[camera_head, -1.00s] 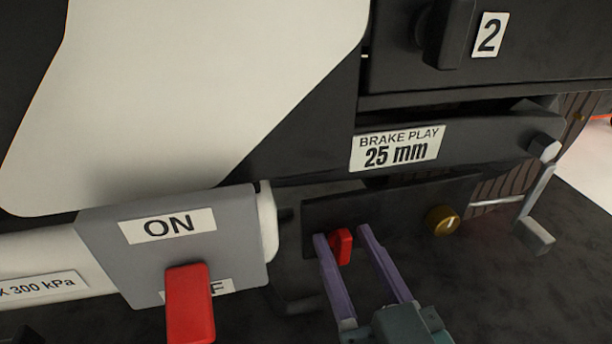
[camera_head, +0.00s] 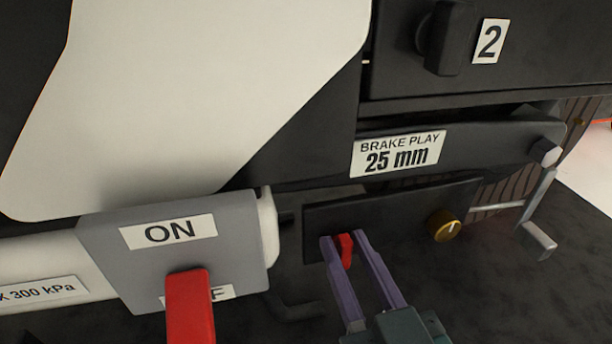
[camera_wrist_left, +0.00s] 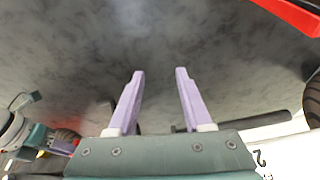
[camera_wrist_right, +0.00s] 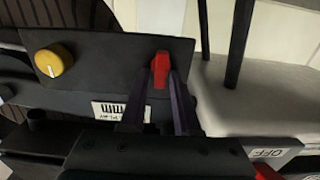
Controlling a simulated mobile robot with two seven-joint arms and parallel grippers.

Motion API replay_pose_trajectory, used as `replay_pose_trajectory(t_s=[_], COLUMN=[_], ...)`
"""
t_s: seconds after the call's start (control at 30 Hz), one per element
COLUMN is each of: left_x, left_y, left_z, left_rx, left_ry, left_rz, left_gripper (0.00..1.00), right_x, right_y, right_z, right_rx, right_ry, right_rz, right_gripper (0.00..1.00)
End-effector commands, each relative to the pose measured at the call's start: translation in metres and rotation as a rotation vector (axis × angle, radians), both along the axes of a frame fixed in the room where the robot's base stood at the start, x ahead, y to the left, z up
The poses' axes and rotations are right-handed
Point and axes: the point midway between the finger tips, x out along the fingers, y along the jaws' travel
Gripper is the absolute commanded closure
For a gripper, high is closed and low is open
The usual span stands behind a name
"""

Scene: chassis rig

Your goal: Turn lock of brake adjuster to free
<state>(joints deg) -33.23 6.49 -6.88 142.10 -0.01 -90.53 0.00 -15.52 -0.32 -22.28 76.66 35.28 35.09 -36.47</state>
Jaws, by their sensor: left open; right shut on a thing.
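A small red lock lever (camera_head: 346,250) sits on a dark plate (camera_head: 400,212) under the "BRAKE PLAY 25 mm" label (camera_head: 398,154). A yellow knob (camera_head: 444,226) with a white mark is on the same plate, to the right. My right gripper (camera_head: 346,240) has its purple fingers shut on the red lever, one on each side. The lever also shows between the fingers in the right wrist view (camera_wrist_right: 160,70). My left gripper (camera_wrist_left: 160,72) is open and empty over a grey floor in the left wrist view, and is not seen in the head view.
A grey box (camera_head: 180,258) with ON and OFF labels and a large red handle (camera_head: 190,305) stands left of my right gripper. A crank-like metal rod (camera_head: 537,215) hangs at the right. A black knob (camera_head: 442,38) beside a "2" label is above.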

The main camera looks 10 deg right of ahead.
Motion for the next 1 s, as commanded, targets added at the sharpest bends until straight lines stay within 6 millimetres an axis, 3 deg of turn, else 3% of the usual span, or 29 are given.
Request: replay_pose_trajectory(t_s=[0.37,1.0], left_x=[0.0001,0.0000], left_y=[0.0015,0.0025], left_z=[0.0031,0.0070], left_rx=[0.006,0.009], left_ry=[0.000,0.000], left_rz=[-0.004,-0.006], left_gripper=[0.50,0.50], right_x=[-0.0006,-0.0003], right_y=[-0.0013,-0.0069], right_z=[-0.0007,-0.0039], right_rx=[0.122,0.702], right_ry=[0.008,0.028], right_rz=[0.001,0.002], right_gripper=[1.00,1.00])
